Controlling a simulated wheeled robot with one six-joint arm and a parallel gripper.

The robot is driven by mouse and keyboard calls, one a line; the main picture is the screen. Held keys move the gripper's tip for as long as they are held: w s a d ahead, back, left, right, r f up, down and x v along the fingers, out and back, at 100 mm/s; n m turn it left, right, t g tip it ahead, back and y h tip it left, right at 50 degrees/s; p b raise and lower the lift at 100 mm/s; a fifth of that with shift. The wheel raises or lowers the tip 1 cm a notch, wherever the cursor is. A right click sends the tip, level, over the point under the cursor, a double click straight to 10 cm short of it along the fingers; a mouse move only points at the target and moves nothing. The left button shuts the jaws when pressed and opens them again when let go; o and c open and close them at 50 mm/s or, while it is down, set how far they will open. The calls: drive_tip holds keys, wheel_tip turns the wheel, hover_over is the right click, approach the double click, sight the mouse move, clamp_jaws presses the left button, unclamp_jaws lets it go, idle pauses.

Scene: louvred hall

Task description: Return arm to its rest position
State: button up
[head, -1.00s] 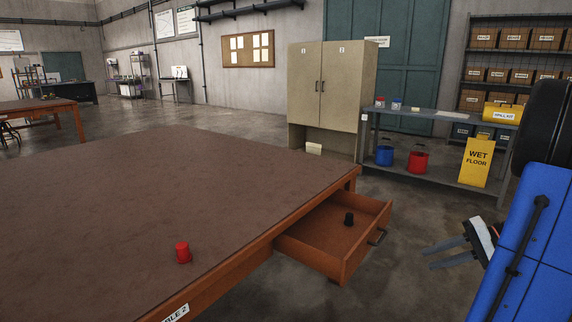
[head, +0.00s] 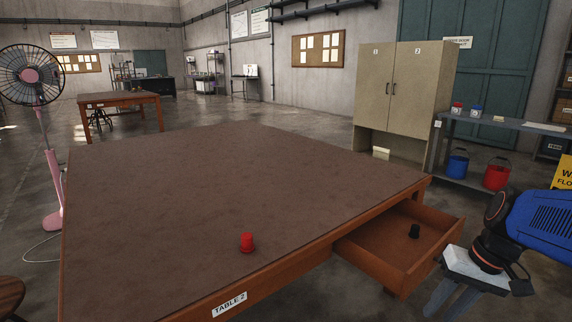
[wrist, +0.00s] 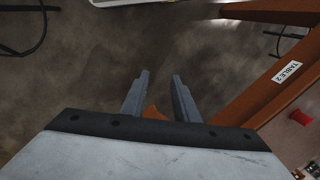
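My gripper (head: 437,314) is at the lower right of the head view, beside the open drawer (head: 357,247) and pointing down and to the left. In the wrist view my gripper (wrist: 160,74) shows two grey fingers apart with nothing held between them. The blue arm (head: 541,225) is mine and reaches in from the right edge.
Table 2 (head: 190,190) fills the middle, with a red object (head: 247,242) near its front edge. The drawer sticks out at its right and holds a small black object (head: 414,231). A pink fan (head: 50,170) stands at the left. Grey floor shows below my gripper.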

drive_tip(key=s+a+r+n+t+h, duration=0.1)
drive_tip(key=s+a+n+t+h, duration=0.1)
drive_tip(key=s+a, duration=0.3)
drive_tip(key=shift+s+n+t+h, duration=0.4)
drive_tip(key=shift+t+h, duration=0.1)
drive_tip(key=shift+t, duration=0.3)
